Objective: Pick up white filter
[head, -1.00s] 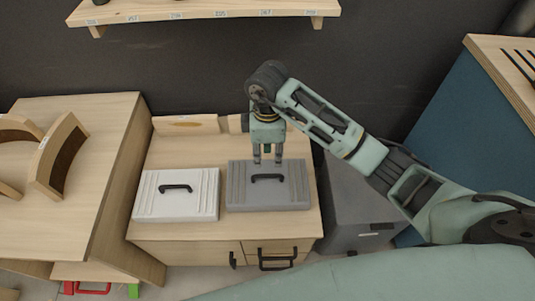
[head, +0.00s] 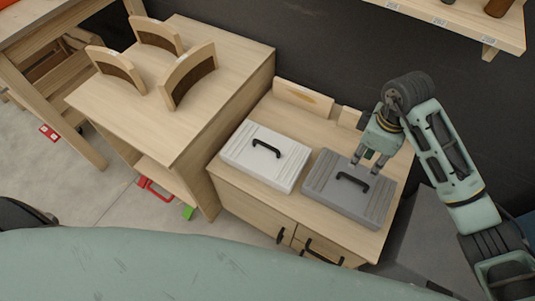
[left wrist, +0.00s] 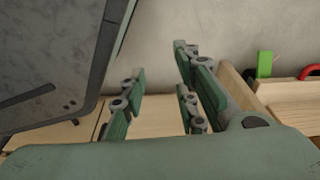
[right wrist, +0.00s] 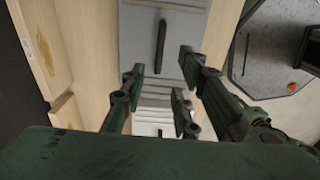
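The white filter (head: 277,170), a flat white ribbed case with a black handle, lies on the low wooden cabinet in the head view. A similar grey case (head: 330,195) lies right beside it. My right gripper (head: 367,162) points down over the back edge of the grey case, to the right of the white filter. In the right wrist view, my right gripper (right wrist: 163,64) has its fingers apart and nothing between them, with the grey case (right wrist: 190,45) and its handle beyond. My left gripper (left wrist: 160,62) is open and empty in the left wrist view, and out of the head view.
The low cabinet (head: 250,203) has black-handled fronts. A taller wooden cabinet (head: 215,75) with several curved wooden pieces stands at its left. A dark wall (head: 330,60) is behind, with a shelf (head: 470,30) at upper right. Red and green items are on the floor.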

